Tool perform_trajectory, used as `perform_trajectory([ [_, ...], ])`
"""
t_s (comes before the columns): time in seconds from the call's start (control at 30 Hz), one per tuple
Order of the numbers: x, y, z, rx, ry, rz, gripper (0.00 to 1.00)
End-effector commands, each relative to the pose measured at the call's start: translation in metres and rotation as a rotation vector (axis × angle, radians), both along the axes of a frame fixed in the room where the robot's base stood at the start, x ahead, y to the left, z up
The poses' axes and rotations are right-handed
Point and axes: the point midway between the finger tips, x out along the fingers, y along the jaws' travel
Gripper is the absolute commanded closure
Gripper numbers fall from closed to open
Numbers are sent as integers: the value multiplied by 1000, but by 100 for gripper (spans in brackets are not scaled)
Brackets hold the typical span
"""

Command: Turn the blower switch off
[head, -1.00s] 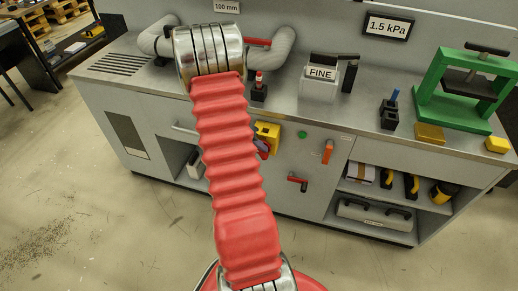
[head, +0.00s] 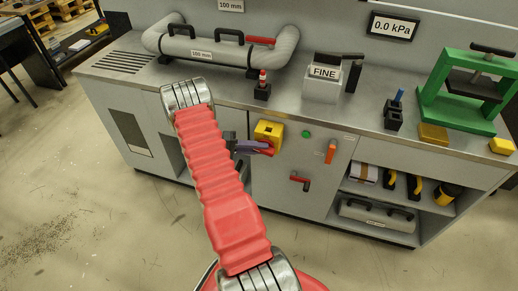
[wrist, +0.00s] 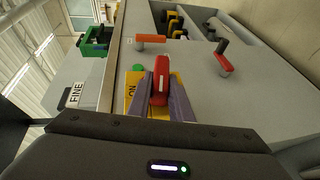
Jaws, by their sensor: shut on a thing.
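The blower switch is a yellow box (head: 269,130) with a red knob (head: 267,151) on the grey cabinet front. In the wrist view, the red knob (wrist: 160,82) stands upright in the picture over the yellow plate (wrist: 131,96), with the word ON to its left. My gripper (head: 262,147) has its purple-grey fingers on both sides of the knob and is shut on it. The fingers and knob hide much of the plate. The pressure display (head: 394,27) reads 0.0 kPa.
A green button (head: 306,134), an orange handle (head: 330,152) and a red lever (head: 300,182) are right of the switch. The bench top carries a grey duct (head: 210,48), a FINE box (head: 323,88) and a green press (head: 465,95). Floor in front is clear.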

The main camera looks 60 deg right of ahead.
Motion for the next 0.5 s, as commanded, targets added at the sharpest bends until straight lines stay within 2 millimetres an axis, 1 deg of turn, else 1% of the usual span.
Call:
perform_trajectory([
  [0.03,2,-2,-4,-5,26,7,100],
  [0.2,2,-1,-6,-19,123,7,100],
  [0.5,2,-2,-7,-32,203,8,100],
])
